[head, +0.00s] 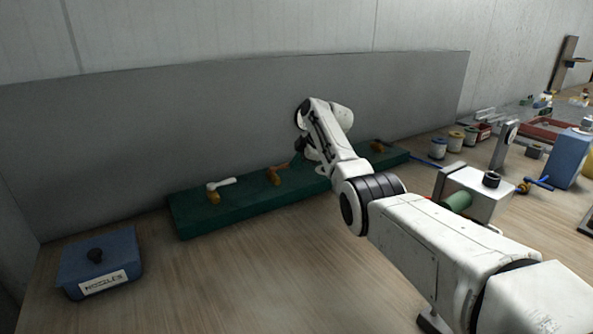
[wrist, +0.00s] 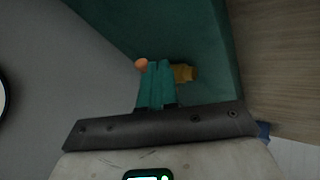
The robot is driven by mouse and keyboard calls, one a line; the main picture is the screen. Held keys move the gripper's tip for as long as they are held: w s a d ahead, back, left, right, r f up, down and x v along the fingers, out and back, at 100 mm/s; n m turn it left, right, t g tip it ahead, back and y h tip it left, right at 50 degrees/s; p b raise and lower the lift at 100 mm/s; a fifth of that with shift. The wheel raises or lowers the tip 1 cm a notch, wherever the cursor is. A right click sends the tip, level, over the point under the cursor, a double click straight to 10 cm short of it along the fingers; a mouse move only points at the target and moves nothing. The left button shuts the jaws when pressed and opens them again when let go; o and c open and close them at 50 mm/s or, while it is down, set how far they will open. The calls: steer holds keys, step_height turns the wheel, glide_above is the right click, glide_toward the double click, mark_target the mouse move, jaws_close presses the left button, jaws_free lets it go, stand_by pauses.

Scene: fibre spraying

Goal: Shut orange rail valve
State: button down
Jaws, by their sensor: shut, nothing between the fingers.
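The green rail (head: 235,211) lies along the foot of the grey back panel and carries several brass valves. The orange valve (head: 275,177) sits mid-rail, its orange handle slanting up to the right toward my gripper (head: 302,150). My gripper is shut and empty, low over the rail, just right of this valve. In the wrist view, the closed teal fingers (wrist: 156,72) have an orange rounded handle end (wrist: 141,64) at their left and a brass body (wrist: 186,73) at their right. They partly cover the valve; I cannot tell whether they touch it.
A white-handled valve (head: 216,189) is to the left on the rail; a brass valve (head: 378,146) with a blue handle (head: 426,161) is at its right end. A blue nozzle box (head: 100,262) stands front left. Jars and a white machine (head: 475,190) stand right.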

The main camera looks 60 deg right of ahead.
steer(key=shift+w+d+r, duration=0.15)
steer(key=shift+w+d, duration=0.05)
stand_by(0.6)
